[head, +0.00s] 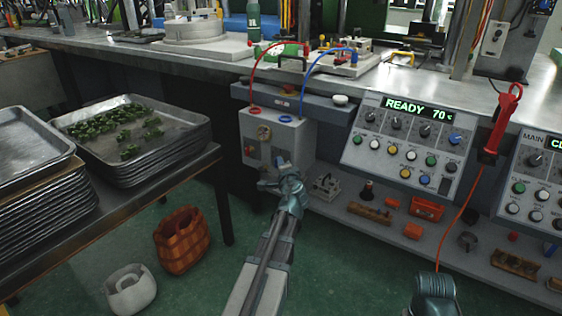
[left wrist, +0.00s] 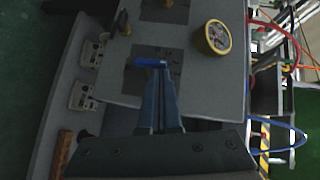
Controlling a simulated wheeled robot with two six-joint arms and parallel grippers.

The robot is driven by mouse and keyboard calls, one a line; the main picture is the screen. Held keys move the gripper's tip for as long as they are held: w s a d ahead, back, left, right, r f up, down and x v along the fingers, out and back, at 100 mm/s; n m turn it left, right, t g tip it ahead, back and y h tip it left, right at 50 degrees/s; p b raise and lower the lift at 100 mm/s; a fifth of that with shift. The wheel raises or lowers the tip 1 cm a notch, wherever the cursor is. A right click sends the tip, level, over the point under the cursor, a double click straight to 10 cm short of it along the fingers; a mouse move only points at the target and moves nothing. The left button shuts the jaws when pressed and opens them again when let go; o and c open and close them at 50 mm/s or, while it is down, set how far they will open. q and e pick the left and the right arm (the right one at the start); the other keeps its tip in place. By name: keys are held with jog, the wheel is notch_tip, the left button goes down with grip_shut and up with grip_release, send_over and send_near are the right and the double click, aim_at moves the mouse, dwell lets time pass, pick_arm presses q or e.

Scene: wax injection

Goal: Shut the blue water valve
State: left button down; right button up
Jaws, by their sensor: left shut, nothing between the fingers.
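The blue valve handle (left wrist: 151,63) is a small lever on the front of a grey box (head: 297,137). It lies nearly level across the left wrist picture, on a dark plate. My left gripper (head: 279,172) is shut and empty in front of the box's lower front. In the left wrist view its fingertips (left wrist: 160,76) point at the handle, right by it. I cannot tell whether they touch it. Only a teal part of my right arm shows at the bottom of the head view; its gripper does not.
A round gauge (head: 263,133) sits on the box. Red (head: 254,72) and blue (head: 307,77) hoses rise from its top to the bench. A control panel (head: 407,146) reading READY stands to the right. A lower shelf with loose parts runs beside the box.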

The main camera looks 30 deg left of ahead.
pick_arm(q)
jog(key=a+n+h+p, duration=0.1)
jog(key=n+h+p, duration=0.1)
jog(key=h+p, duration=0.1)
jog(key=a+r+n+g+h+p, duration=0.1)
jog(key=n+h+p, duration=0.1)
jog(key=p, duration=0.3)
jog(key=a+n+g+h+p, duration=0.1)
jog(key=n+h+p, duration=0.1)
jog(key=h+p, duration=0.3)
jog(key=shift+a+r+n, duration=0.3)
jog(key=shift+a, duration=0.05)
dwell(0.5)
jog(key=shift+r, duration=0.1)
jog(key=shift+r+p, duration=0.7)
jog(key=shift+p, duration=0.1)
